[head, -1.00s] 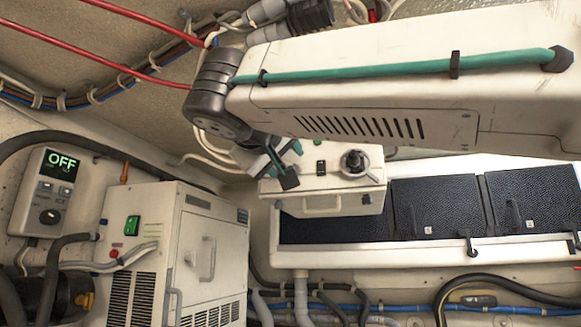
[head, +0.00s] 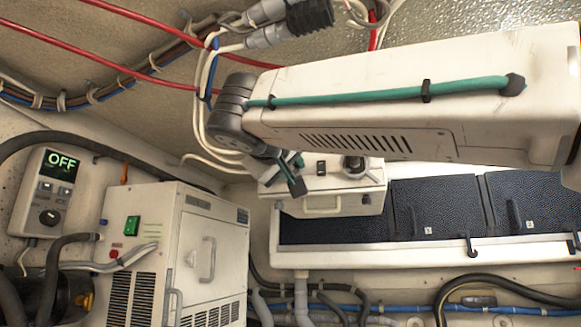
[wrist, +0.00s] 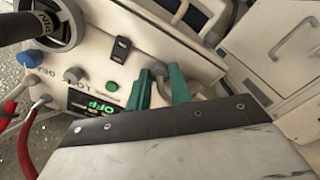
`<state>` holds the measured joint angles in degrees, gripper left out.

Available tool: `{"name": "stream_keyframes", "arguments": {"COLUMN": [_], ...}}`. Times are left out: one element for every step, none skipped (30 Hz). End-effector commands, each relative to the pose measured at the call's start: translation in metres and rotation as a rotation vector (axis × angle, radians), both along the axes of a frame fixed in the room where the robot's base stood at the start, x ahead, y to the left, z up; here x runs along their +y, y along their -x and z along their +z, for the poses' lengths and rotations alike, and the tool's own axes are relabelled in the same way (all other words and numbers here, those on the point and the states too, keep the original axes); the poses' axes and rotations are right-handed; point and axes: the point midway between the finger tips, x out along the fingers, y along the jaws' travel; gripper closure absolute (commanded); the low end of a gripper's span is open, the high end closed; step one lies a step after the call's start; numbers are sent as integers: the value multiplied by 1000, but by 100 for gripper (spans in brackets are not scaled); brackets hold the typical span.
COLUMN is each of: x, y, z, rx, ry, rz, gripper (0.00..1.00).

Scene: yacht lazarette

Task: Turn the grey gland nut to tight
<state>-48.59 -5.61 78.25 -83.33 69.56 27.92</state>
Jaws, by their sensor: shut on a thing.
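The grey gland nut (wrist: 158,69) shows in the wrist view between the two green fingertips, on the edge of a white box's panel. My gripper (wrist: 160,86) is shut on it; the fingers hide much of the nut, and I cannot read how tight it stands. In the head view my gripper (head: 293,180) hangs at the left end of the white box (head: 322,206), and the nut is hidden there. A small green display reading OFF (wrist: 100,108) is on the panel beside the fingers.
A white cabinet (head: 205,245) stands at left. Dark battery-like blocks (head: 435,210) lie at right. Cables hang overhead.

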Motion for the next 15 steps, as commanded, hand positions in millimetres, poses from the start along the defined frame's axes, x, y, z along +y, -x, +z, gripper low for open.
{"name": "stream_keyframes", "arguments": {"x": [0, 0, 0, 0, 0, 0, 1, 1, 1, 1, 1, 1, 1, 1, 1], "y": [0, 0, 0, 0, 0, 0, 0, 0, 0, 0, 0, 0, 0, 0, 0], "z": [0, 0, 0, 0, 0, 0, 0, 0, 0, 0, 0, 0, -1, -1, -1], "rx": [-1, -3, -7, -10, -13, -19, -24, -30, -38, -45, -52, -63, -71, -80, -93], "ry": [-5, -11, -20, -28, -38, -55, -68, -84, -106, -125, -146, -176, -199, -223, -257], "rz": [1, 1, 1, 1, 1, 1, 1, 1, 1, 1, 1, 1, 1, 1, 1], "gripper": [100, 100, 100, 100, 100, 100, 100, 100, 100, 100, 100, 100, 100, 100, 100]}}
